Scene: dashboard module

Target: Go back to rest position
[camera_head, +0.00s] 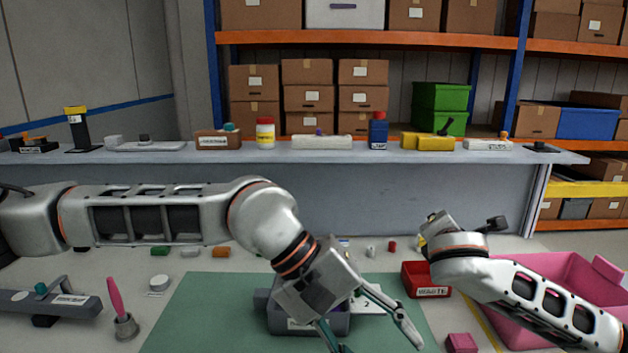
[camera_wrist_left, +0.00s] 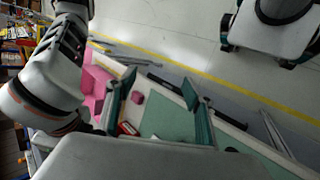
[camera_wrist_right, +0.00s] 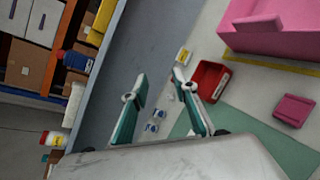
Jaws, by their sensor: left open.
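My left gripper (camera_head: 372,335) hangs over the green mat (camera_head: 190,315), in front of a dark grey module (camera_head: 335,321) that it partly hides. In the left wrist view the fingers of my left gripper (camera_wrist_left: 159,78) are apart, with nothing held between them. My right arm comes in from the right, and its wrist (camera_head: 458,245) is raised above the table near the red bin (camera_head: 425,281); its fingers are mostly hidden in the head view. In the right wrist view my right gripper (camera_wrist_right: 160,80) is open and empty.
A pink bin (camera_head: 560,275) stands at the right under my right arm, with a pink block (camera_head: 462,343) in front. A grey device (camera_head: 50,303) and a pink-handled tool (camera_head: 116,300) in a cup stand at the left. Behind is a grey shelf (camera_head: 400,158) holding several items.

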